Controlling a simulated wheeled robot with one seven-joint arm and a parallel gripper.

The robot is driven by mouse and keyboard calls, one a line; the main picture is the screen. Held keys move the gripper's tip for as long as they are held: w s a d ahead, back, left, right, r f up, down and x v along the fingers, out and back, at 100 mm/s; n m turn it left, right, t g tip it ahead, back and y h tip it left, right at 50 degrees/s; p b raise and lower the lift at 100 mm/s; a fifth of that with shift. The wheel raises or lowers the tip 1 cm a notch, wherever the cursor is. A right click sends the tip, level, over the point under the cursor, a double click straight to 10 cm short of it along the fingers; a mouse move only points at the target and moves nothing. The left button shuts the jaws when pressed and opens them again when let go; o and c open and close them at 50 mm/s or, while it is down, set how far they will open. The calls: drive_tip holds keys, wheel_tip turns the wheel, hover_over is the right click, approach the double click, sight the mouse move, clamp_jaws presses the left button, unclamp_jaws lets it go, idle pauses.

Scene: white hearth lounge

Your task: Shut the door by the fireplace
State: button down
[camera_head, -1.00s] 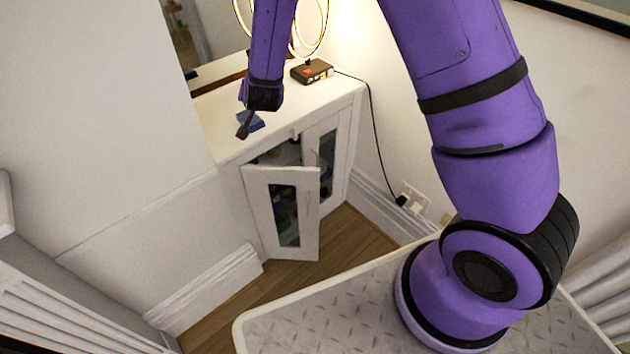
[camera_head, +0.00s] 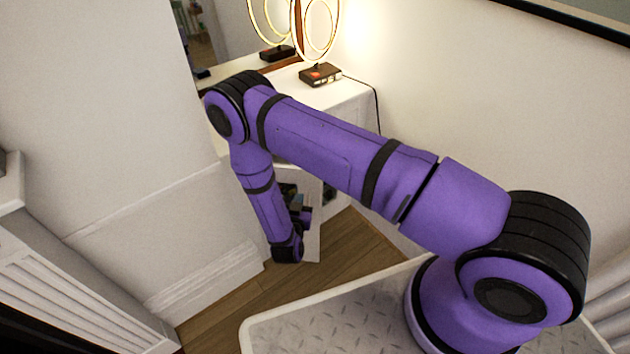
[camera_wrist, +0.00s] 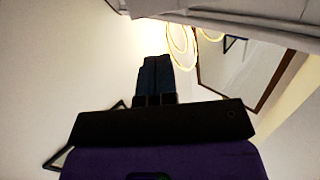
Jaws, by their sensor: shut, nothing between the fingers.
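The white cabinet door (camera_head: 314,236) with a glass pane hangs open in the alcove, jutting from the low white cabinet (camera_head: 345,108). My arm hides much of the door and the cabinet front. My gripper (camera_head: 300,209) is low in front of the door's glass in the head view; I cannot tell whether it touches the door. In the wrist view my gripper (camera_wrist: 155,70) shows its dark fingers pressed together, empty. The door is not recognizable in the wrist view.
A ring lamp (camera_head: 320,74) stands on the cabinet top beside a mirror (camera_head: 240,40). A white slatted surround (camera_head: 70,275) stands at lower left. A strip of wooden floor (camera_head: 350,250) is clear between the cabinet and my base.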

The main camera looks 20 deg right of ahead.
drive_tip(key=w+d+f+t, duration=0.1)
drive_tip(key=w+d+f, duration=0.1)
drive_tip(key=w+d, duration=0.5)
drive_tip(key=shift+w+d+n, duration=0.15)
drive_tip(key=shift+w+n, duration=0.25)
drive_tip(key=shift+w, duration=0.75)
drive_tip(key=shift+w, duration=0.1)
